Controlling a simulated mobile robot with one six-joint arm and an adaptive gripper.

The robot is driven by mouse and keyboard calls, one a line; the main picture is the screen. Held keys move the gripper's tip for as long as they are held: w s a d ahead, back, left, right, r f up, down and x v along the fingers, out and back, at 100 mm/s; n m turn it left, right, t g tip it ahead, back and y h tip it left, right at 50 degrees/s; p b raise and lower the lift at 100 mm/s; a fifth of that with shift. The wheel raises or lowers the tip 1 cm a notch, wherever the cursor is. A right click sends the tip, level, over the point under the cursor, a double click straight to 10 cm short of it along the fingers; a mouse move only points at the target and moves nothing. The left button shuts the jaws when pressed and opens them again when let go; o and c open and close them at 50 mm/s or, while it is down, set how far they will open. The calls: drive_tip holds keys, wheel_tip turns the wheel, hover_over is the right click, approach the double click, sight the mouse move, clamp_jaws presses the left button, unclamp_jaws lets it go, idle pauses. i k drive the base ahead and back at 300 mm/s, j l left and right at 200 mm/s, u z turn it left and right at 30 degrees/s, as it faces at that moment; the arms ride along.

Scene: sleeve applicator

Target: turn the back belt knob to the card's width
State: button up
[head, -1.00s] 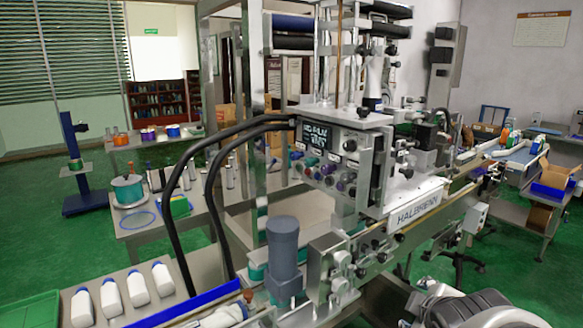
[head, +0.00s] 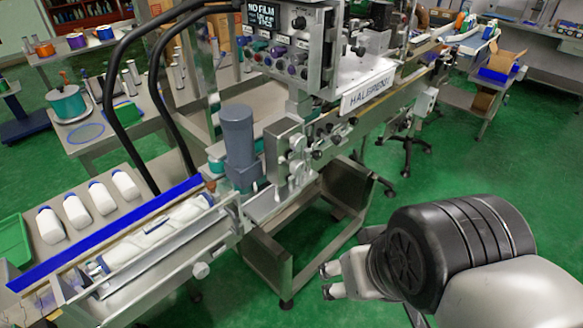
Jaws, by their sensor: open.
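The sleeve machine (head: 369,91), with a HALBRENN nameplate, stands over a long conveyor (head: 190,258). A metal block with several small knobs (head: 297,152) is on the conveyor's near side, beside a grey motor (head: 239,140). A pale round knob (head: 201,270) sticks out lower down on the near rail. I cannot tell which of these is the back belt knob. I cannot make out a card giving a width. My gripper (head: 327,281) is at the lower right, in front of the machine frame over the green floor. It is open and empty, apart from any knob.
White bottles (head: 88,203) stand or lie on a bench at left, beside a blue rail (head: 110,236). Black hoses (head: 110,90) arch from the machine's control panel (head: 270,60). A steel stand (head: 290,255) lies behind my gripper. Open floor (head: 490,190) is at the right.

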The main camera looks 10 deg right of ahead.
sight(298, 142)
drive_tip(key=k+l+u, duration=0.25)
drive_tip(key=l, duration=0.2)
drive_tip(key=k+l+u, duration=0.2)
drive_tip(key=l, duration=0.2)
drive_tip(key=k+l+u, duration=0.1)
drive_tip(key=l+u, duration=0.15)
drive_tip(key=l, duration=0.15)
